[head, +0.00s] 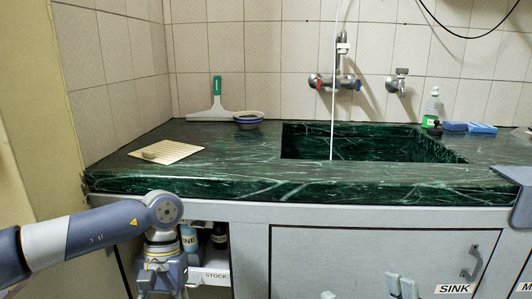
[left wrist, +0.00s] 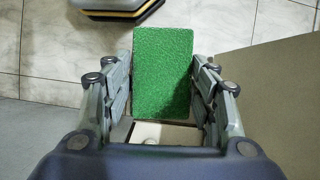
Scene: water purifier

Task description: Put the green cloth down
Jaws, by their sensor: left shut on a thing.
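The green cloth (left wrist: 162,75) shows in the left wrist view as a flat, bright green rectangle between the two fingers of my left gripper (left wrist: 161,92). The gripper is shut on it, with a finger against each side. In the head view my left gripper (head: 162,280) points down in front of the cabinet at the lower left, with its fingertips cut off by the bottom edge. The cloth cannot be made out there.
Pale floor tiles (left wrist: 52,55) lie below the gripper. Bottles (head: 189,238) stand in the open compartment behind my left gripper.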

